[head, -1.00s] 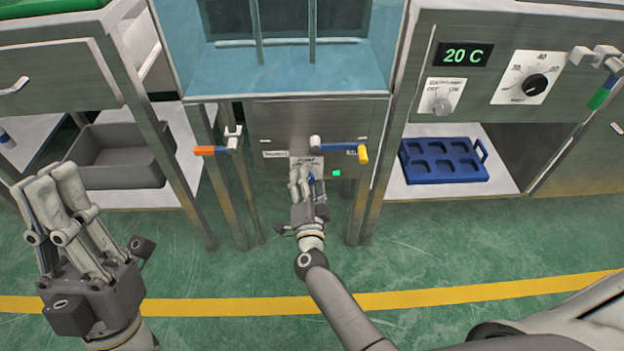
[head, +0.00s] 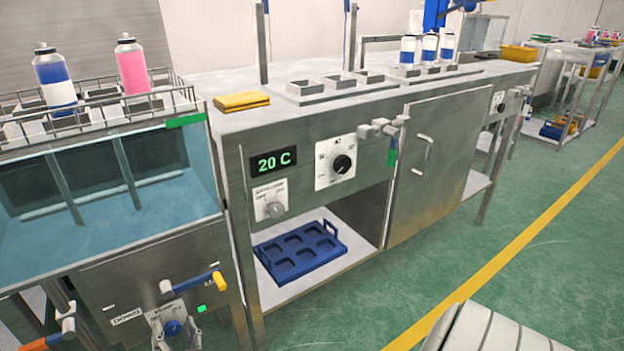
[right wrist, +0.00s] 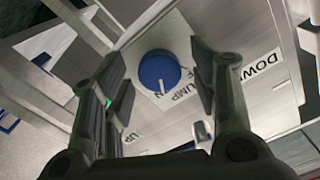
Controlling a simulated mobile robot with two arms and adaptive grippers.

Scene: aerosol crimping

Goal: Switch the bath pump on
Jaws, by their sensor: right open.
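The blue round pump knob (head: 172,327) sits on a white label plate at the front of the steel bath, at the bottom left of the head view. In the right wrist view the knob (right wrist: 158,70) has a white pointer line, and "PUMP" is partly readable on its plate. My right gripper (head: 177,341) is at the knob, cut off by the lower edge. Its fingers (right wrist: 158,92) stand open on either side of the knob; I cannot tell whether they touch it. My left gripper is out of view.
A green lamp (head: 202,308) shows beside the knob. The water bath (head: 110,200) is above. To the right are a temperature panel (head: 274,162) and a blue tray (head: 299,251) on a shelf.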

